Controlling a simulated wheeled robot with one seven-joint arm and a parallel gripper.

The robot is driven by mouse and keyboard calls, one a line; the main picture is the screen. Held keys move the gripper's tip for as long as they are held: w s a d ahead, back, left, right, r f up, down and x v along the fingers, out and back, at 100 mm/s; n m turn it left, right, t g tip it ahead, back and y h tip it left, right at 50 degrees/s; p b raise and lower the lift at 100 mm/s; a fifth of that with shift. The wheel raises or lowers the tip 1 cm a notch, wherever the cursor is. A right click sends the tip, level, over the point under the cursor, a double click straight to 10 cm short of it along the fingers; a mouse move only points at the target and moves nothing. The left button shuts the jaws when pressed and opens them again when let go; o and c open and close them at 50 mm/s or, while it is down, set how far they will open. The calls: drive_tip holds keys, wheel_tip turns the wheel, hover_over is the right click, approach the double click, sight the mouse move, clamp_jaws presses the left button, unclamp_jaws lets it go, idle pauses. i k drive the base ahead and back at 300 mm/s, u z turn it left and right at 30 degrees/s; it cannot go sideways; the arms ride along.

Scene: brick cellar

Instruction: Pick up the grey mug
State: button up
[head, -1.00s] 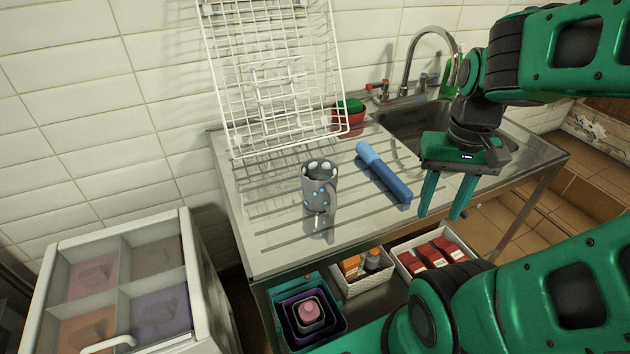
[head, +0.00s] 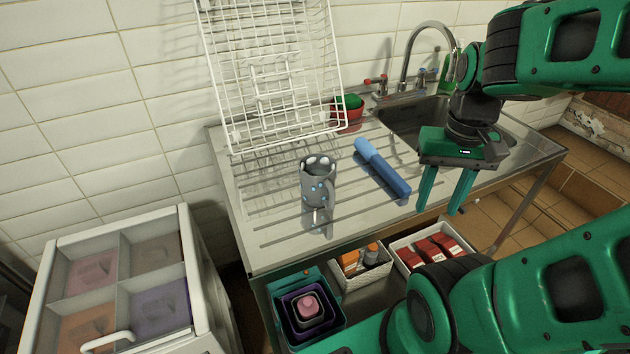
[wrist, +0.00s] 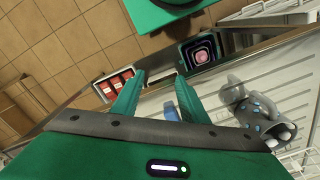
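A blue cylinder (head: 383,168) lies on the drainboard between mug and gripper. A white wire rack (head: 270,80) leans at the back by a red bowl (head: 347,115). The sink (head: 405,119) is at right. Boxes (head: 430,246) sit on a shelf below; a glass-topped freezer (head: 190,245) stands left.

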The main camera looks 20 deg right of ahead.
sight(317, 171)
drive_tip(key=z, duration=2.15)
drive_tip(key=k, duration=1.45)
drive_tip(key=u, duration=0.55)
drive_tip(key=i, duration=1)
drive_tip(key=z, duration=0.05)
